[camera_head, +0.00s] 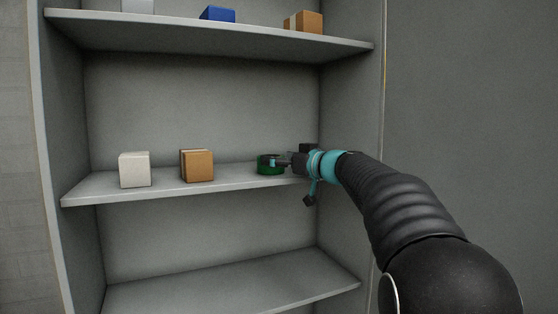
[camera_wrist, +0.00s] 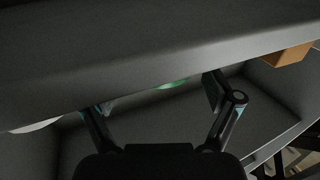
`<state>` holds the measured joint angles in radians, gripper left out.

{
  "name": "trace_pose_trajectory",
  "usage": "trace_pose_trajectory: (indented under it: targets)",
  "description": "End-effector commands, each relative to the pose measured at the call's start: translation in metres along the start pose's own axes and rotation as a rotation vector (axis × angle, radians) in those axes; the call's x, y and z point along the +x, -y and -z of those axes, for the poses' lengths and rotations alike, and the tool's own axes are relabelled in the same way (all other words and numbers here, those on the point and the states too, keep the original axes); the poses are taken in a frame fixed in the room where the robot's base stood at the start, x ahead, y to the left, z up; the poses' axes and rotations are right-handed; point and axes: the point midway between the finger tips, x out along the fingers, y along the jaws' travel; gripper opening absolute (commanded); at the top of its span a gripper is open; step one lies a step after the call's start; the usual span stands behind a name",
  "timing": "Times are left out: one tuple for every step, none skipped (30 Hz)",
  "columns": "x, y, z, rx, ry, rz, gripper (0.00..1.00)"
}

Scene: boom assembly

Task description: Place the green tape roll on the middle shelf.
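The green tape roll (camera_head: 268,169) is at the right part of the middle shelf (camera_head: 232,184) in the head view, near the front edge, and appears to lie flat on it. My gripper (camera_head: 278,162) reaches in from the right, its fingertips at the roll and partly covering it. In the wrist view my gripper's fingers (camera_wrist: 160,96) are spread apart. Only a thin strip of green (camera_wrist: 172,85) shows between them, the rest hidden behind a grey board. The strip touches neither finger in that view.
A white box (camera_head: 135,170) and an orange-brown box (camera_head: 197,166) stand to the left on the middle shelf. The upper shelf (camera_head: 200,38) holds a blue box (camera_head: 217,14) and another brown box (camera_head: 304,22). The lower shelf (camera_head: 235,284) looks empty. The right side wall is close to my gripper.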

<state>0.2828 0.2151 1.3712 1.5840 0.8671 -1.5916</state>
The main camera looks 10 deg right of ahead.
Motion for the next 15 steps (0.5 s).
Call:
trace_pose_trajectory:
  targets:
    - [0.0000, 0.0000, 0.0002, 0.000, 0.000, 0.000, 0.97]
    - [0.0000, 0.0000, 0.0002, 0.000, 0.000, 0.000, 0.97]
    - [0.0000, 0.0000, 0.0003, 0.000, 0.000, 0.000, 0.97]
    - [0.0000, 0.0000, 0.0003, 0.000, 0.000, 0.000, 0.97]
    - [0.0000, 0.0000, 0.0003, 0.000, 0.000, 0.000, 0.97]
    - [0.0000, 0.0000, 0.0003, 0.000, 0.000, 0.000, 0.97]
    - [0.0000, 0.0000, 0.0003, 0.000, 0.000, 0.000, 0.97]
    - [0.0000, 0.0000, 0.0003, 0.000, 0.000, 0.000, 0.97]
    - [0.0000, 0.0000, 0.0006, 0.000, 0.000, 0.000, 0.97]
    - [0.0000, 0.0000, 0.0011, 0.000, 0.000, 0.000, 0.97]
    - [0.0000, 0.0000, 0.0019, 0.000, 0.000, 0.000, 0.97]
    - [0.0000, 0.0000, 0.0036, 0.000, 0.000, 0.000, 0.97]
    - [-0.0001, 0.0000, 0.0051, 0.000, 0.000, 0.000, 0.97]
    - [-0.0005, 0.0000, 0.0065, 0.000, 0.000, 0.000, 0.97]
    - [-0.0072, -0.0007, 0.0031, -0.001, -0.001, -0.003, 0.97]
